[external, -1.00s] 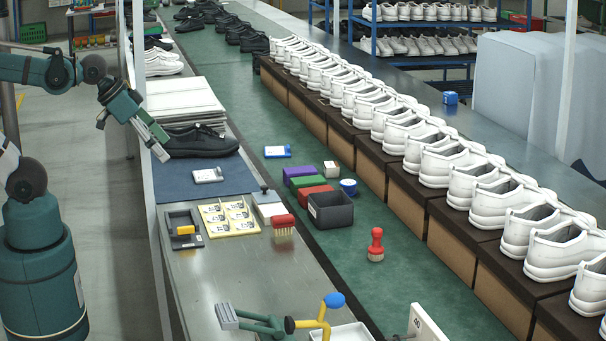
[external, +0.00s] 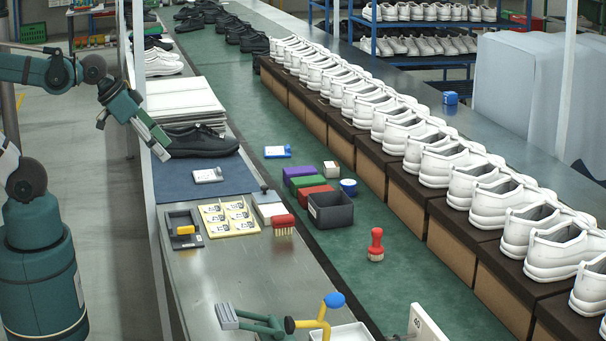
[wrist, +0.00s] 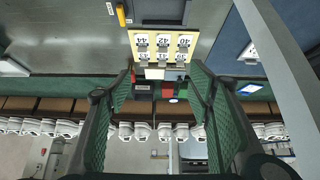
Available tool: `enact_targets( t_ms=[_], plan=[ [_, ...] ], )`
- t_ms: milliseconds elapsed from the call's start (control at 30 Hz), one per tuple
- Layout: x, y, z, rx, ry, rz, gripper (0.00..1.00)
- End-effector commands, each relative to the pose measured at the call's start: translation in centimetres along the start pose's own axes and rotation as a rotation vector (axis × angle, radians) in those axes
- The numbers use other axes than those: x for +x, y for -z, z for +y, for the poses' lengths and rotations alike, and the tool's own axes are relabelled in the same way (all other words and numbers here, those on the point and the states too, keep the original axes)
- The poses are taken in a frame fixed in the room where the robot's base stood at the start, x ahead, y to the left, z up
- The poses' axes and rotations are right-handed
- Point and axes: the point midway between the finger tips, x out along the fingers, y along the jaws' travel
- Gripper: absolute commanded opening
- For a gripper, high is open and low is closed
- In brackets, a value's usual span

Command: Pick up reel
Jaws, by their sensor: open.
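My gripper (external: 163,143) is above the near bench at the left, close to the black shoe, well away from the reel. In the wrist view my gripper (wrist: 162,72) has its two green-padded fingers wide apart with nothing between them.
A red stamp-like tool (external: 376,245) stands nearer on the belt. White shoes (external: 430,160) on brown boxes line the right. A black shoe (external: 200,142) lies beside my gripper.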

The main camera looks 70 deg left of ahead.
Motion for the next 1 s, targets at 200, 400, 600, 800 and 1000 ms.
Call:
enact_targets(
  t_ms=[200, 400, 600, 800, 1000],
  plan=[
    [0.0, 0.2, 0.0, 0.001, 0.000, -0.001, 0.52],
    [-0.2, 1.5, -0.1, 0.006, 0.001, -0.012, 0.52],
    [-0.3, 4.3, -0.2, 0.018, 0.003, -0.037, 0.52],
    [-0.2, 7.8, -0.5, 0.035, 0.004, -0.069, 0.52],
    [0.3, 11.3, -0.7, 0.052, 0.005, -0.101, 0.52]
  ],
)
